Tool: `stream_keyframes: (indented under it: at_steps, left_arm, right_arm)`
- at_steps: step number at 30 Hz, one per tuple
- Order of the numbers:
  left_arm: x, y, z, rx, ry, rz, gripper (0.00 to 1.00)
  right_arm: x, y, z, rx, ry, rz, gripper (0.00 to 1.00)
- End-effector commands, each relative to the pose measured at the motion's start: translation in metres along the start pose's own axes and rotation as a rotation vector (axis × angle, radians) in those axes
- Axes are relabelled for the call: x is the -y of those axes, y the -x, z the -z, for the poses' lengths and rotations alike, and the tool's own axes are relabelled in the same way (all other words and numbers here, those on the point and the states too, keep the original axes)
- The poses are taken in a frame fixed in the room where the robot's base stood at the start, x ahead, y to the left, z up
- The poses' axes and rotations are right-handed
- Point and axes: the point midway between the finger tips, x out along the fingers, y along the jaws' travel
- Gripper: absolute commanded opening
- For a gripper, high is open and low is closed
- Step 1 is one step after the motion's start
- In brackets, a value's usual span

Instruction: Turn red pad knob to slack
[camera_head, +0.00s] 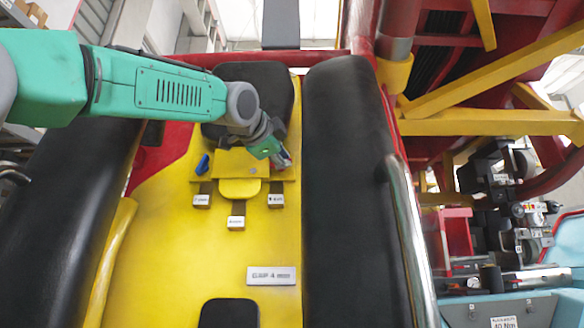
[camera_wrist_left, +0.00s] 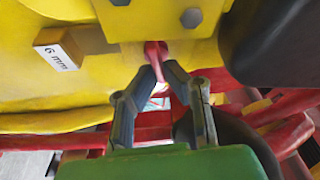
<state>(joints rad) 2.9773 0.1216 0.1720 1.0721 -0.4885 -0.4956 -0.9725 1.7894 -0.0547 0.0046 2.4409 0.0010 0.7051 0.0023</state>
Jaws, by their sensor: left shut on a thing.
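My left gripper (camera_head: 283,158) reaches in from the left over the yellow plate and sits at the right end of the yellow bracket (camera_head: 240,163). In the left wrist view its two fingers (camera_wrist_left: 160,68) are closed around the red knob (camera_wrist_left: 155,52), which stands out from the yellow bracket's edge. The fingertips touch the knob's sides. In the head view the red knob is hidden behind the gripper. A blue knob (camera_head: 202,165) sits tilted at the bracket's left end. My right gripper is not in view.
Small label blocks (camera_head: 236,222) hang below the bracket; one in the wrist view reads 6 mm (camera_wrist_left: 58,52). Black padded bolsters (camera_head: 345,190) flank the yellow plate. A chrome rail (camera_head: 405,220) runs on the right. A teal tray (camera_head: 480,312) with tools stands at lower right.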

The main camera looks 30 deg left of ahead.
Motion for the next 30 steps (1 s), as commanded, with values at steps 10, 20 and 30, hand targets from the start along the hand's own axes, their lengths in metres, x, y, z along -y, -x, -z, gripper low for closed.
stream_keyframes:
  at_steps: [10, 20, 30]
  left_arm:
    - [-0.013, -0.005, -0.01, 0.022, 0.289, 0.105, 0.0]
    - [-0.017, -0.008, -0.005, 0.024, 0.555, 0.215, 0.0]
    - [-0.017, -0.009, 0.0, 0.024, 0.777, 0.308, 0.0]
  right_arm:
    - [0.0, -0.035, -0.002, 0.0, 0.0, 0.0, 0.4]
    - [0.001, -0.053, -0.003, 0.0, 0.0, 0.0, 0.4]
    - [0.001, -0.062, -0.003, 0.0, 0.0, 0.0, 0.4]
